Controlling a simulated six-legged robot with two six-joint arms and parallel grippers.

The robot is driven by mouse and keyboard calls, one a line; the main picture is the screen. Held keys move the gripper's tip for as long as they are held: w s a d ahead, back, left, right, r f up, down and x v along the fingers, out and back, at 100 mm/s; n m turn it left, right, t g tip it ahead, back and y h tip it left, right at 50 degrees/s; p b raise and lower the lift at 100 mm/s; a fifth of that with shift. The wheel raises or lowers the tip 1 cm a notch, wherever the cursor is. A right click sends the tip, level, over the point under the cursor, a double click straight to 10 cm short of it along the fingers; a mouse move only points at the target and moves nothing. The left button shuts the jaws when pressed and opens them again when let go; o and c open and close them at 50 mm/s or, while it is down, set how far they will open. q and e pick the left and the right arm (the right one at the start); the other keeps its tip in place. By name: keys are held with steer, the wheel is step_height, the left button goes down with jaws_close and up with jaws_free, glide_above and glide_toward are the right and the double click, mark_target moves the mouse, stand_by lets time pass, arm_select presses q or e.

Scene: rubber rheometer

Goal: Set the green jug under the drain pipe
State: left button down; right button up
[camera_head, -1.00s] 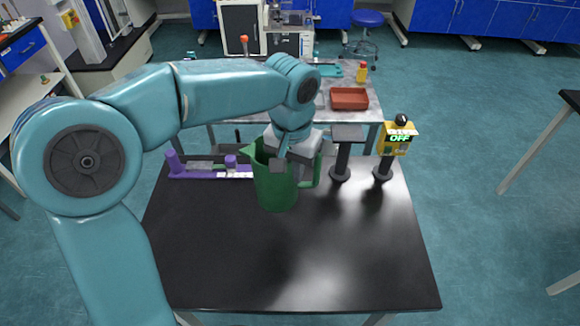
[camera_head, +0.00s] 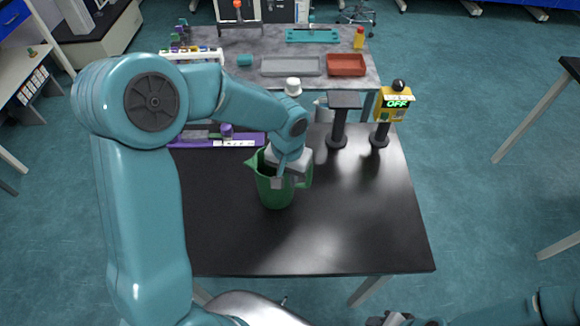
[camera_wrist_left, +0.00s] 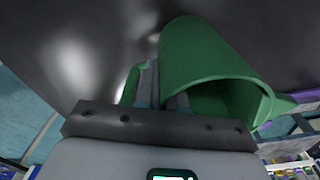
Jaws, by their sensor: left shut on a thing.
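The green jug (camera_head: 274,190) is upright over the middle of the black table, its spout to the left and its handle to the right. My left gripper (camera_head: 288,181) is over the jug's right side and shut on its handle. In the left wrist view the jug (camera_wrist_left: 205,60) shows its open mouth, with the grey fingers (camera_wrist_left: 160,88) at the handle. I cannot tell whether its base touches the table. I cannot clearly make out the drain pipe. My right gripper (camera_head: 400,319) is only partly in view at the bottom edge.
Behind is a grey bench with a red tray (camera_head: 346,65). The table's front and right are clear.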

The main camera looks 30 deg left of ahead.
arm_select(q)
steer(key=shift+r, duration=0.1)
steer(key=c, duration=1.2)
jaws_free()
steer(key=shift+c, duration=0.2)
